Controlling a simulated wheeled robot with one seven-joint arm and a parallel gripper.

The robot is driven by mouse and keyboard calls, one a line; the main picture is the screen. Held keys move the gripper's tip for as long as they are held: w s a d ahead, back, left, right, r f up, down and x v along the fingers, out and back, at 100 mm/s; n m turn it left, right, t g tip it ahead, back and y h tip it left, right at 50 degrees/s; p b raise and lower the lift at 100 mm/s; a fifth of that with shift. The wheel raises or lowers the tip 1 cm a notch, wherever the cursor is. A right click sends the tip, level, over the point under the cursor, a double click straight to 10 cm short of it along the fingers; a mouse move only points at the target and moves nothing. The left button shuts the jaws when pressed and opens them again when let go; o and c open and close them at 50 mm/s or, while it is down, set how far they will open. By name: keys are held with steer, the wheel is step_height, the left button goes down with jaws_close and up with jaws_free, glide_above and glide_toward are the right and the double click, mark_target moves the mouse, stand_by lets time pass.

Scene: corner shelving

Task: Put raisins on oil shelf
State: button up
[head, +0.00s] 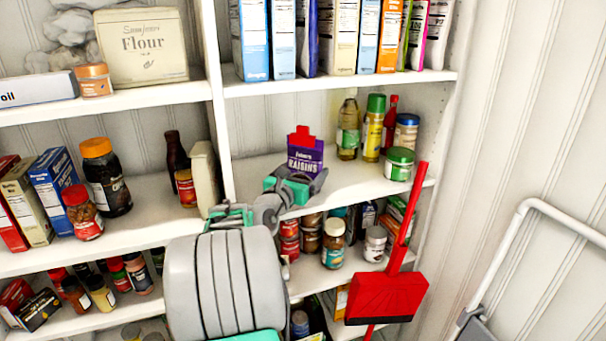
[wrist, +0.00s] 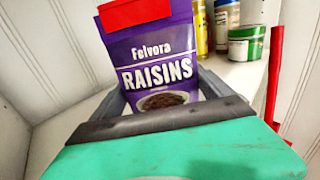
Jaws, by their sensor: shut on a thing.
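The raisins box (head: 305,157) is purple with a red top. It is upright, a little tilted, at the middle-right shelf (head: 262,170), left of the oil bottle. My gripper (head: 304,180) is shut on the raisins box from the front. In the wrist view the raisins box (wrist: 152,62) stands between the fingers of my gripper (wrist: 160,100), its lower part hidden by the gripper. I cannot tell whether its base touches the shelf. The oil bottle (head: 348,128), pale yellow with a green label, stands on this shelf.
A yellow bottle with a green cap (head: 373,128), a green-lidded jar (head: 399,163) and a blue-lidded can (head: 406,132) stand right of the oil bottle. The shelf between the raisins and the oil bottle looks clear.

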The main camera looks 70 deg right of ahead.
steer(key=o, duration=1.4)
steer(key=shift+f, duration=0.1)
steer(key=shift+w+a, duration=0.1)
steer(key=shift+a, duration=0.15)
steer(key=a+b, duration=0.2)
steer(key=a, duration=0.9)
steer(key=shift+a, duration=0.25)
